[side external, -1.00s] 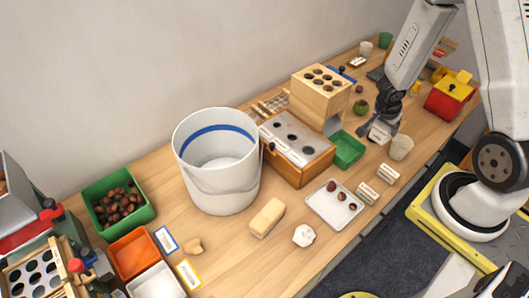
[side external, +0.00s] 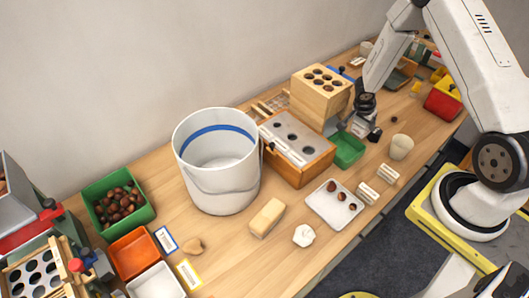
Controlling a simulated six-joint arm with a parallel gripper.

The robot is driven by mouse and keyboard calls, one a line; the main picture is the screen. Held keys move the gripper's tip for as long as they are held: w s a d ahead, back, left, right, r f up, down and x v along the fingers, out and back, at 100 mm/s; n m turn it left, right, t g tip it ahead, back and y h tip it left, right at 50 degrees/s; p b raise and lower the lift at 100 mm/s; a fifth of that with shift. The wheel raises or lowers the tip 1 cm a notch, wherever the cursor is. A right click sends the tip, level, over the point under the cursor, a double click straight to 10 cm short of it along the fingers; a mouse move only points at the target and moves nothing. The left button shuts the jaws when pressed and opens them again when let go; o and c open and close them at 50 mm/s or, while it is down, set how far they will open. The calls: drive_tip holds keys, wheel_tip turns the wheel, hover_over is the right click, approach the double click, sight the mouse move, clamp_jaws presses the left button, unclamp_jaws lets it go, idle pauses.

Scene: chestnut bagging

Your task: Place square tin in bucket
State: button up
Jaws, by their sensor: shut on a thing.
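The bucket (side external: 222,187) is large and white, with a blue band inside its rim. It stands upright left of the middle of the table, and the part of its inside that shows looks empty. My gripper (side external: 364,120) is right of the bucket, beyond the wooden boxes, low over the table. It is shut on a small grey, boxy thing, which looks like the square tin (side external: 358,128). The fingers hide much of the tin, and I cannot tell whether it touches the table.
A wooden box with a metal top (side external: 297,142) and a taller holed wooden block (side external: 321,94) stand between gripper and bucket. A green tray (side external: 349,150) and beige cup (side external: 401,147) are close to the gripper. A pale block (side external: 267,217) lies before the bucket.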

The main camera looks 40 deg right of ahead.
sight(360, 128)
drive_tip(key=shift+w+d+f, duration=0.1)
drive_tip(key=shift+w+f, duration=0.1)
drive_tip(key=shift+w+f, duration=0.15)
drive_tip(key=shift+f, duration=1.6)
drive_tip(key=shift+f, duration=0.15)
drive_tip(key=o, duration=1.2)
drive_tip(key=shift+v, duration=0.85)
drive_tip(key=shift+r, duration=4.25)
